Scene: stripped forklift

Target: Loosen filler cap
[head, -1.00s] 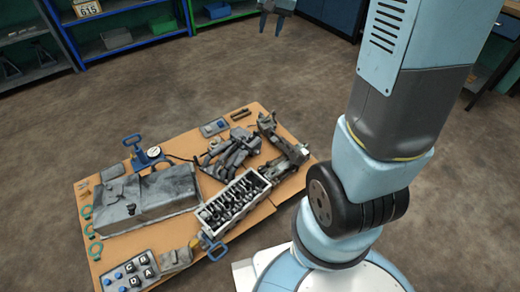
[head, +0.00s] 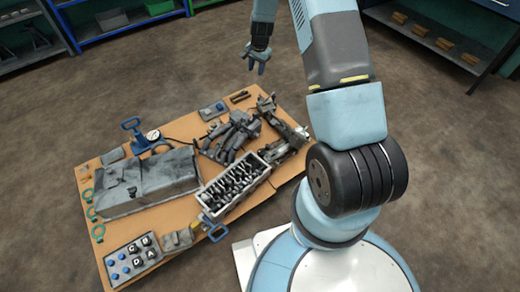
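A dark grey, tank-like box (head: 150,185) lies on the left part of the orange-brown board in the head view. A small dark fitting (head: 131,191) stands on its top. It may be the filler cap, but it is too small to tell. My gripper (head: 255,60) hangs in the air beyond the board's far edge, well away from the box. Its fingers are spread apart with nothing visible between them.
Shelves (head: 130,20) line the back. The floor between is clear.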

